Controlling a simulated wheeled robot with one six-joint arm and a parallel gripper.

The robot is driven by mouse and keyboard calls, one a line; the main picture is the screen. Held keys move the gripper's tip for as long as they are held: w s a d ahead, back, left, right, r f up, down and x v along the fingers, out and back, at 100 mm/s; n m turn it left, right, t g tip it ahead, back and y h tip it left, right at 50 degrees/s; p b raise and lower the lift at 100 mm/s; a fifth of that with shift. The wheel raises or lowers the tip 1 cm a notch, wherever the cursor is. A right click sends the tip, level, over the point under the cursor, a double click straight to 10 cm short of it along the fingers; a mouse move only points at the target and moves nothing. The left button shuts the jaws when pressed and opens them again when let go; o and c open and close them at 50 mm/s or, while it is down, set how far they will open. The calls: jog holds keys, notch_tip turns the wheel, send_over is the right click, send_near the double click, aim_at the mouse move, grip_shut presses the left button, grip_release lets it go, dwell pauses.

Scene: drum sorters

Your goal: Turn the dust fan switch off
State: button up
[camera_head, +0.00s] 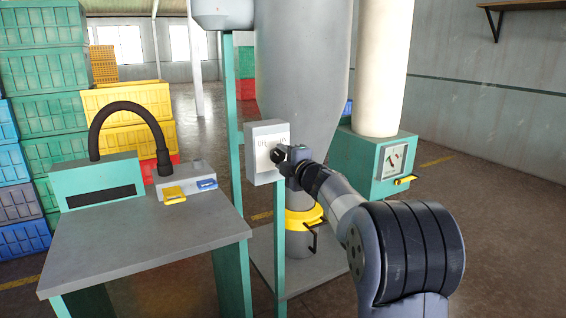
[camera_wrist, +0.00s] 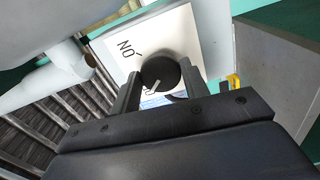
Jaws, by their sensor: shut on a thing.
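The switch box (camera_head: 262,136) is a light grey box on a green post, left of my arm in the head view. Its white face (camera_wrist: 182,38) fills the upper middle of the wrist view, with the word "ON" readable at its left. A round black knob (camera_wrist: 160,72) with a pale pointer mark sits on that face. My gripper (camera_wrist: 158,90) is at the face with its two fingers on either side of the knob, shut on it. In the head view my gripper (camera_head: 284,155) covers the knob and part of the lettering.
A grey table (camera_head: 150,245) with a black hose (camera_head: 125,108) and yellow and blue levers stands at left. A large grey hopper (camera_head: 305,80) is behind the box. A green cabinet (camera_head: 350,150) with a dial is at right. Stacked crates (camera_head: 45,75) line the far left.

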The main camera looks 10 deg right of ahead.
jog(key=shift+n, duration=0.5)
jog(key=o, duration=1)
jog(key=b+v, duration=0.1)
jog(key=v, duration=1)
jog(key=shift+w+a, duration=0.1)
jog(key=shift+w, duration=0.1)
jog(key=x, duration=1)
jog(key=shift+w+a+p, duration=0.1)
jog(key=shift+w+p, duration=0.2)
jog(key=shift+p, duration=0.1)
